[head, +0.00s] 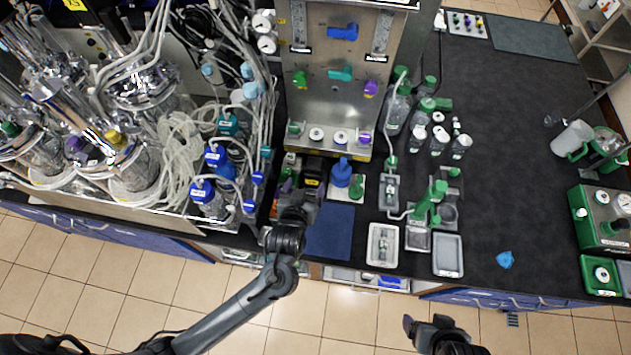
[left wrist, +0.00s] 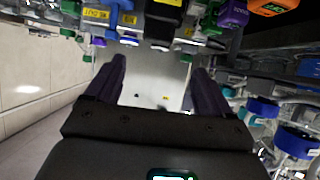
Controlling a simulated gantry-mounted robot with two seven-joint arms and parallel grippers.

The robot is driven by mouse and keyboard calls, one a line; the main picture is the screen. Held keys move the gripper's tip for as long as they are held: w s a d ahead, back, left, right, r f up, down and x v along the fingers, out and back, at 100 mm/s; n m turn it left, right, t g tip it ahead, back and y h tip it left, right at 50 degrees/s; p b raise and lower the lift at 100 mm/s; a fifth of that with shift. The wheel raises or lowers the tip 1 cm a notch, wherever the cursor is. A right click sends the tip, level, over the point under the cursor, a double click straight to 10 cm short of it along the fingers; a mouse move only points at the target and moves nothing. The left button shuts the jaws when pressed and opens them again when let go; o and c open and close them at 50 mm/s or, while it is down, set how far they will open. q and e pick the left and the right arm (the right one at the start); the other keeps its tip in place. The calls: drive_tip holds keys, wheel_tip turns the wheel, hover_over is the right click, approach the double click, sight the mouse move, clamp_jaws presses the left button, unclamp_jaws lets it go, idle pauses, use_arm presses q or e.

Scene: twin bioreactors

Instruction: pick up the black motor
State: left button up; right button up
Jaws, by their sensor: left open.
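In the left wrist view the motor (left wrist: 167,10) shows at the top edge, cut off by the frame and beyond my fingertips. My left gripper (head: 300,196) is just in front of it and partly covers it in the head view. In the left wrist view my left gripper (left wrist: 160,75) has its two dark purple fingers spread, with nothing between them. My right gripper (head: 427,322) is low at the bottom of the head view, off the bench; its jaws are unclear.
Blue-capped bottles (head: 207,200) and tubing crowd the left. A dark blue mat (head: 330,232) lies in front. Trays (head: 448,254) and green-fitted parts stand to the right. The right bench surface is mostly clear.

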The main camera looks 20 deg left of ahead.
sight(315, 163)
use_arm(q)
drive_tip(key=shift+t, duration=0.5)
drive_tip(key=shift+d+f+b+x, duration=0.1)
drive_tip(key=shift+b+x, duration=0.1)
drive_tip(key=shift+x, duration=1.9)
drive_tip(key=shift+d+f+b+x, duration=0.1)
drive_tip(key=shift+f+b+x, duration=0.1)
drive_tip(key=shift+x, duration=1.95)
drive_tip(key=shift+f+b+x, duration=0.1)
drive_tip(key=shift+b+x, duration=0.1)
drive_tip(key=shift+x, duration=1.9)
drive_tip(key=shift+s, duration=0.1)
clamp_jaws()
drive_tip(key=shift+r, duration=0.2)
